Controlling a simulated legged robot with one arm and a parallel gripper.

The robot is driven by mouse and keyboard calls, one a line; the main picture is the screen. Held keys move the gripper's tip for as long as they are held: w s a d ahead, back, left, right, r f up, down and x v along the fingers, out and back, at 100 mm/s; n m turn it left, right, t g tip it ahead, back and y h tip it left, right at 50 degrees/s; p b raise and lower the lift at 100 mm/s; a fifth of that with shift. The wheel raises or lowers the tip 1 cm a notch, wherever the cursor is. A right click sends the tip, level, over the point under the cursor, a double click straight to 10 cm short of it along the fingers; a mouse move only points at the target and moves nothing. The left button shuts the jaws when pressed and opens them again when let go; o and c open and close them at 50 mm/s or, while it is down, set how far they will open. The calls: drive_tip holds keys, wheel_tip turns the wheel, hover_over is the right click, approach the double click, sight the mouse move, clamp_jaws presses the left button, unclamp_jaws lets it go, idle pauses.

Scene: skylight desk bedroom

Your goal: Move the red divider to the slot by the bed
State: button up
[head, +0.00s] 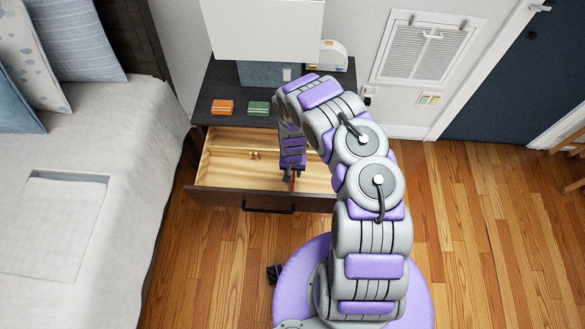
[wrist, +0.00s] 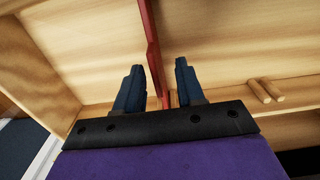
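The open wooden drawer (head: 315,203) holds the red divider (head: 292,184), which shows only as a thin strip under my gripper (head: 293,171). In the wrist view the red divider (wrist: 150,40) runs from the top edge down between the two dark fingers of my gripper (wrist: 160,66). The fingers are spread, with a visible gap on the right side of the divider. A pair of wooden pegs (head: 254,155) on the drawer's back wall, toward the bed side, also shows in the wrist view (wrist: 265,90). My arm hides the drawer's right part.
The bed (head: 100,190) stands left of the drawer. On the dark nightstand top (head: 210,88) lie an orange box (head: 222,107) and a green box (head: 259,108), with a white clock-like object (head: 334,55) behind. The wooden floor (head: 480,240) on the right is clear.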

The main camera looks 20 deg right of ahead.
drive_tip(key=shift+d+f+b, duration=0.2)
drive_tip(key=shift+f+b, duration=0.25)
drive_tip(key=shift+f, duration=0.45)
drive_tip(key=shift+d+f+b, duration=0.2)
drive_tip(key=shift+f+b, duration=0.25)
drive_tip(key=shift+f, duration=0.4)
drive_tip(key=shift+a, duration=0.1)
drive_tip(key=shift+a, duration=0.15)
drive_tip(key=shift+c, duration=0.7)
clamp_jaws()
drive_tip(key=shift+r+p, duration=0.4)
drive_tip(key=shift+p, duration=0.05)
drive_tip(key=shift+r+p, duration=3.75)
drive_tip(key=shift+r, duration=0.15)
